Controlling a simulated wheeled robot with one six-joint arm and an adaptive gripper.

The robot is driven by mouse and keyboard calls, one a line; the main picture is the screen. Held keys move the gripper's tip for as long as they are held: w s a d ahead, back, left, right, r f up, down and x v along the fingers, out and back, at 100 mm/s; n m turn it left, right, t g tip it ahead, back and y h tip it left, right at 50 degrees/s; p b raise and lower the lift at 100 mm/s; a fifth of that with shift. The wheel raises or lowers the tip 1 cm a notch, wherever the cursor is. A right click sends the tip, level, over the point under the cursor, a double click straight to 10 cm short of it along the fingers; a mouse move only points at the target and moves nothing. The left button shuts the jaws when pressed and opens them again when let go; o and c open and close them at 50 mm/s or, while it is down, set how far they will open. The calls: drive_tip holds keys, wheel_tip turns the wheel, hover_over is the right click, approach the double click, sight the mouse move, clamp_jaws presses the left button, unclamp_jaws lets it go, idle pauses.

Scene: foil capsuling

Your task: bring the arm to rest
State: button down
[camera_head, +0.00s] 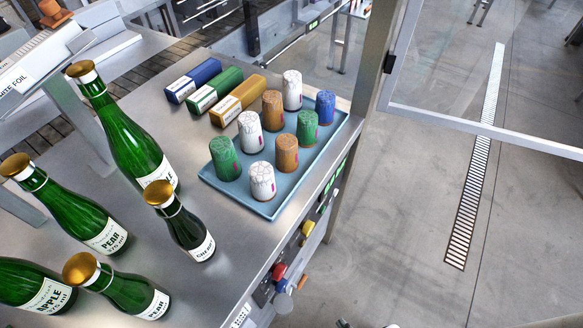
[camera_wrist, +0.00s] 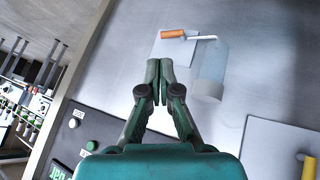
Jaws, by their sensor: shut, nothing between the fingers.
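My gripper (camera_wrist: 159,70) is in the wrist view with its two fingers together and nothing between them. It is over a grey metal surface (camera_wrist: 260,60), apart from the things there. The head view does not show my gripper or arm, so how the arm is posed cannot be told from it.
Green bottles with gold caps (camera_head: 128,140) stand at the left of the head-view table. A blue tray (camera_head: 208,178) holds several coloured capsules; three boxes (camera_head: 215,88) lie behind. An orange-handled tool (camera_wrist: 173,34) and a translucent cylinder (camera_wrist: 211,70) are near my fingertips in the wrist view.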

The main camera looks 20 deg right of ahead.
drive_tip(key=s+a+r+m+t, duration=0.1)
drive_tip(key=s+r+m+t, duration=0.25)
drive_tip(key=r, duration=1.45)
drive_tip(key=s+a+r+m+t, duration=0.15)
drive_tip(key=r+t, duration=0.25)
drive_tip(key=r, duration=1.3)
drive_tip(key=n+g, duration=0.7)
drive_tip(key=g, duration=0.5)
approach(303, 279)
drive_tip(key=x, duration=0.7)
drive_tip(key=shift+d+f, duration=0.1)
drive_tip(key=shift+f, duration=0.05)
